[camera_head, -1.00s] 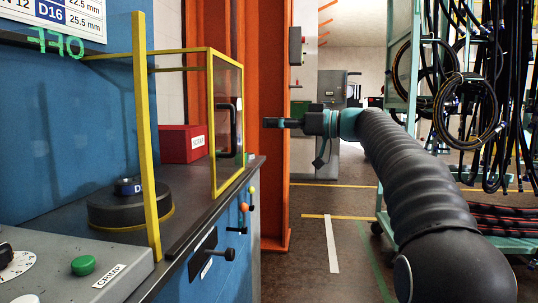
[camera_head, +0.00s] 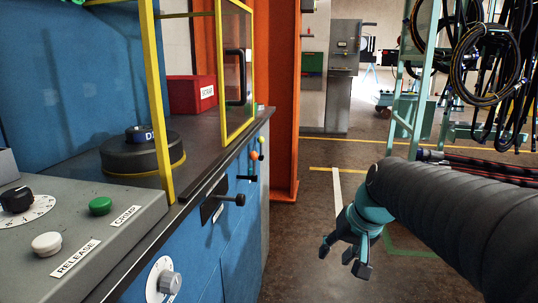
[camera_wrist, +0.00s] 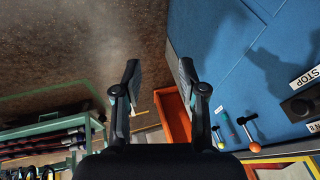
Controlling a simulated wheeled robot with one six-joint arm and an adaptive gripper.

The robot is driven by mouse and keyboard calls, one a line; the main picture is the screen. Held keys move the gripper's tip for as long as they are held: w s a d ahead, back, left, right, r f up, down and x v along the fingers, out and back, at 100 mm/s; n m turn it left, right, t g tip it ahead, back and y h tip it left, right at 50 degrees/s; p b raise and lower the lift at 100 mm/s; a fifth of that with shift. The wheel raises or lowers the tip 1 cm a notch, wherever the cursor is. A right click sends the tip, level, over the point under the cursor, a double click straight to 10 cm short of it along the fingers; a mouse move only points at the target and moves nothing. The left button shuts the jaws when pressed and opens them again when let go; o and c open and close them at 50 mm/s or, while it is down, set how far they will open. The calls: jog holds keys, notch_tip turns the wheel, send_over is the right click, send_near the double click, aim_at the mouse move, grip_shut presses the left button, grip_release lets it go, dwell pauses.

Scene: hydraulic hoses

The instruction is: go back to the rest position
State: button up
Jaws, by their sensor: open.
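My gripper (camera_head: 345,262) hangs at the end of my sleeved arm, over the floor to the right of the blue crimping machine. Its fingers are apart and nothing is between them. In the wrist view my gripper (camera_wrist: 158,82) is open too, with bare floor and the machine's blue side behind it. It touches nothing that I can see.
The blue machine (camera_head: 195,240) stands on the left, with levers (camera_head: 232,199) sticking out from its side. An orange column (camera_head: 283,120) rises behind it. A rack with hanging hoses (camera_head: 490,65) stands at the right. The floor between is clear.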

jog(key=s+f+h, duration=0.1)
jog(key=s+f, duration=0.1)
jog(key=s, duration=0.6)
jog(key=s+d+f+n+t+h, duration=0.1)
jog(key=s+f, duration=0.1)
jog(key=s, duration=0.7)
jog(key=shift+s+d+n, duration=0.15)
jog(key=shift+d+n, duration=0.1)
jog(key=shift+n, duration=0.05)
